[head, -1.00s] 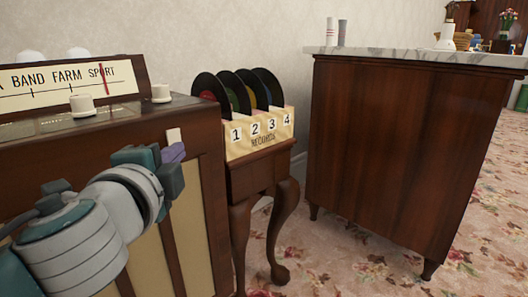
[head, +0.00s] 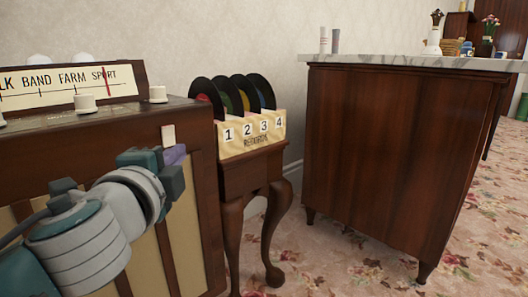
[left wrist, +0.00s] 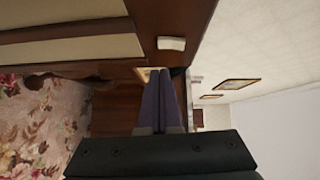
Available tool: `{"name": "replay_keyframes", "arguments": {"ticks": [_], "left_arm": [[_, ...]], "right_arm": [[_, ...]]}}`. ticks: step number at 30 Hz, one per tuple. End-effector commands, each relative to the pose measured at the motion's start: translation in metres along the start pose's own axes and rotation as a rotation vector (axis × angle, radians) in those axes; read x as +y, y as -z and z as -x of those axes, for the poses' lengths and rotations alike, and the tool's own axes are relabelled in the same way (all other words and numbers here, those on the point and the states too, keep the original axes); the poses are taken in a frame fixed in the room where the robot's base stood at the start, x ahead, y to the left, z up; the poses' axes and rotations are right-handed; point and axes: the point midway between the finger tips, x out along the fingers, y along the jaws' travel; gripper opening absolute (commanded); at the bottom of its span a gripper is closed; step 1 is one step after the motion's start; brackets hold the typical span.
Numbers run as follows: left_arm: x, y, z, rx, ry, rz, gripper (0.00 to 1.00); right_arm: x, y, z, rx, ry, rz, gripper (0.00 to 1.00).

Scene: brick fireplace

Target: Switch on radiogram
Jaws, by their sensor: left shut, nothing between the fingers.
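The radiogram (head: 185,200) is a brown wooden cabinet with cream front panels at the left of the head view. A lettered dial (head: 60,82) with a red needle and several white knobs are on top. A small white switch (head: 168,133) sits high on its front near the right edge; it also shows in the left wrist view (left wrist: 171,43). My left gripper (head: 175,154) is in front of the cabinet, just below the switch in the head view. Its purple fingers (left wrist: 161,98) are together and empty. Contact with the cabinet cannot be told. My right gripper is not in view.
A small curved-leg table (head: 250,175) beside the radiogram carries a box of records (head: 251,138). A large dark wooden counter (head: 395,165) with a marble top stands at the right. Floral carpet (head: 350,262) is open in front of it.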

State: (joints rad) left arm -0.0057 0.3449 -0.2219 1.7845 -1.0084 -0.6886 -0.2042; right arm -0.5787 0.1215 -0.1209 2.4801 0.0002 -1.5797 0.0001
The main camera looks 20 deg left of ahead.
Motion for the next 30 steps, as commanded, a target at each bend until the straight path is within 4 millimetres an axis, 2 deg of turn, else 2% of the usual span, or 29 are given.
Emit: {"name": "replay_keyframes", "arguments": {"ticks": [9,15,21,30], "left_arm": [[0.010,-0.001,0.063,0.001,-0.006,0.000,0.00],[0.013,-0.001,0.090,0.001,-0.003,0.001,0.00],[0.014,-0.001,0.099,0.001,-0.001,0.000,0.00],[0.014,-0.001,0.099,0.001,-0.001,0.000,0.00]], "right_arm": [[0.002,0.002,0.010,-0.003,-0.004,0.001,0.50],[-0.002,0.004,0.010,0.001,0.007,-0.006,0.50],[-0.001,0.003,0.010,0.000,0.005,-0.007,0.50],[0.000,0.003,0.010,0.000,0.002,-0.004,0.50]]}}
